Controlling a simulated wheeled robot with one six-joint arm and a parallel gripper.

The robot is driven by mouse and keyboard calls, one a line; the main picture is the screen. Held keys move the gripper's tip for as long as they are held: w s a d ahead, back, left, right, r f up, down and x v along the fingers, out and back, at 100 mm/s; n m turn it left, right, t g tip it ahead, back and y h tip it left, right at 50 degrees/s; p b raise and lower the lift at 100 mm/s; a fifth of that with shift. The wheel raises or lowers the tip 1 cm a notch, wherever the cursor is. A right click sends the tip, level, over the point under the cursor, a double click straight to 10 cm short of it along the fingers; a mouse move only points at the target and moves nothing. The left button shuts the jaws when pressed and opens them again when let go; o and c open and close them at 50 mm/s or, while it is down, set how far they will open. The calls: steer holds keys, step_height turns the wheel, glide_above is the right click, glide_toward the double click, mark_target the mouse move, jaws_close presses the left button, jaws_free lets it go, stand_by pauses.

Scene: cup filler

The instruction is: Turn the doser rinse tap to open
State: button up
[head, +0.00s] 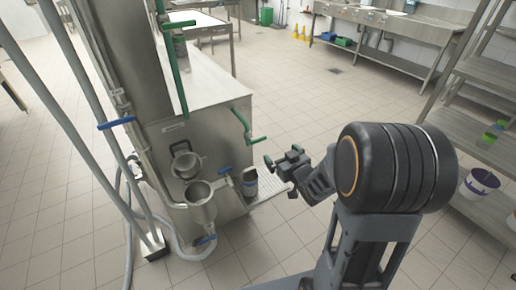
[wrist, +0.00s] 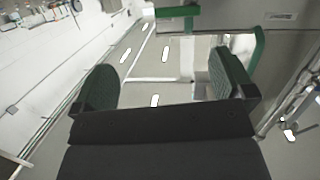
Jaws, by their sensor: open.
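A steel filler machine (head: 205,150) stands left of centre in the head view. Several blue-handled taps show on it: one on the pipe at left (head: 116,122), one beside the funnel (head: 225,170) and one below the funnel (head: 206,240). No readable label shows which is the doser rinse tap. My gripper (head: 279,164) is just right of the machine, apart from the blue handles. In the wrist view its green-padded fingers (wrist: 164,84) are spread with nothing held between them. Green bars of the machine (wrist: 178,12) show beyond the fingers.
A green lever (head: 242,121) sticks out of the machine's front above my gripper. A steel funnel (head: 200,194) and a dark cup-like object (head: 250,183) are close by. Grey hoses (head: 128,215) run down at left. A shelf rack (head: 485,142) stands at right. Tiled floor lies open behind.

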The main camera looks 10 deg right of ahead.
mark_target(259, 140)
steer(key=w+a+y, duration=0.1)
steer(key=w, duration=0.3)
steer(key=w+a+f+t, duration=0.1)
steer(key=w+a, duration=0.1)
steer(key=w, duration=0.2)
steer(key=w+a+f+y, duration=0.1)
steer(key=w+a, duration=0.1)
steer(key=w, duration=0.2)
steer(key=shift+w+a+t+y+b, duration=0.1)
steer(key=shift+w+t+y+b, duration=0.1)
steer(key=shift+t+y+b, duration=0.15)
steer(key=shift+c, duration=0.4)
steer(key=c, duration=0.8)
